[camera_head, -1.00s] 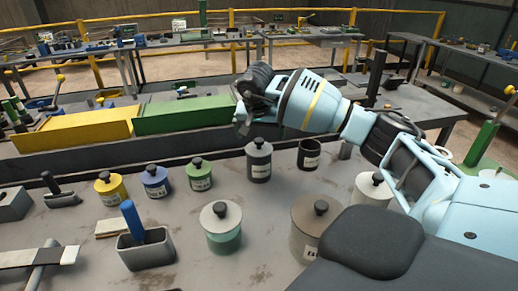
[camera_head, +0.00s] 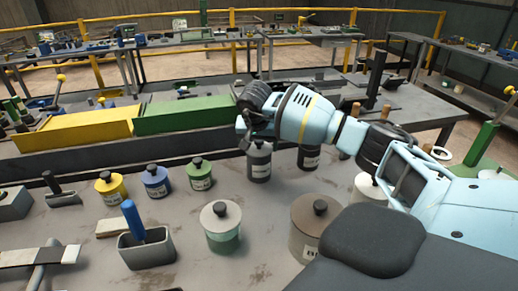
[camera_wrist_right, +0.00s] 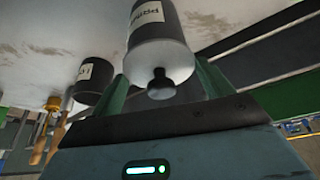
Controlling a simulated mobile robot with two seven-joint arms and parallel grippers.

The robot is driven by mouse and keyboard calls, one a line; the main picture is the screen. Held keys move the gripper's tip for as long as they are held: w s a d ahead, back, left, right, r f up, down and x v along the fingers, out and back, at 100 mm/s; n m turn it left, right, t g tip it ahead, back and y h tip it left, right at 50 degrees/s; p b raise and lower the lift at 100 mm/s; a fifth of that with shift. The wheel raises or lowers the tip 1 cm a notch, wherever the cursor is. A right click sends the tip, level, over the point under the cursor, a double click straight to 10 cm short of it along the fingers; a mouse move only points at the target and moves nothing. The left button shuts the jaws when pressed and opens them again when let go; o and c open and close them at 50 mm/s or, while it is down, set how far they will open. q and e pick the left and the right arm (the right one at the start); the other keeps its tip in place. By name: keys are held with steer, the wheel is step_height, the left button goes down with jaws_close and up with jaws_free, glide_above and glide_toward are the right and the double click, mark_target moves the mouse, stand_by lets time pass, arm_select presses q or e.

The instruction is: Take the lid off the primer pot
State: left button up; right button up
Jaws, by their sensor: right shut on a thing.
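A dark grey pot (camera_head: 259,167) with a white label stands on the bench, below my right gripper (camera_head: 257,141). The label is too small to read for certain. In the right wrist view the pot (camera_wrist_right: 153,22) is seen from its lid end. Its grey lid (camera_wrist_right: 160,55) has a dark knob (camera_wrist_right: 160,84) between the two fingers of my right gripper (camera_wrist_right: 162,88). In the head view the gripper hides most of the lid. My left gripper is not in view.
An open dark pot (camera_head: 309,158) stands close to the right. Yellow (camera_head: 110,188), blue (camera_head: 156,182) and green (camera_head: 200,175) lidded pots stand to the left. A pale pot (camera_head: 221,227) and a brown-lidded pot (camera_head: 314,225) stand nearer. A green bin (camera_head: 183,113) lies behind.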

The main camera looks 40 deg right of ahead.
mark_target(257, 141)
steer(key=shift+r, duration=0.2)
steer(key=shift+r, duration=0.25)
steer(key=r, duration=0.2)
steer(key=shift+a+r, duration=0.25)
steer(key=shift+r, duration=0.15)
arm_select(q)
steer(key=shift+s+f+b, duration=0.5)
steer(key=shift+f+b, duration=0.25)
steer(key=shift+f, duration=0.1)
arm_select(e)
steer(key=s+a+r, duration=0.1)
steer(key=s+a, duration=0.1)
steer(key=a, duration=1.3)
steer(key=shift+a+r, duration=0.15)
steer(key=shift+a, duration=0.05)
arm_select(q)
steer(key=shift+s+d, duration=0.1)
arm_select(e)
steer(key=shift+d, duration=0.1)
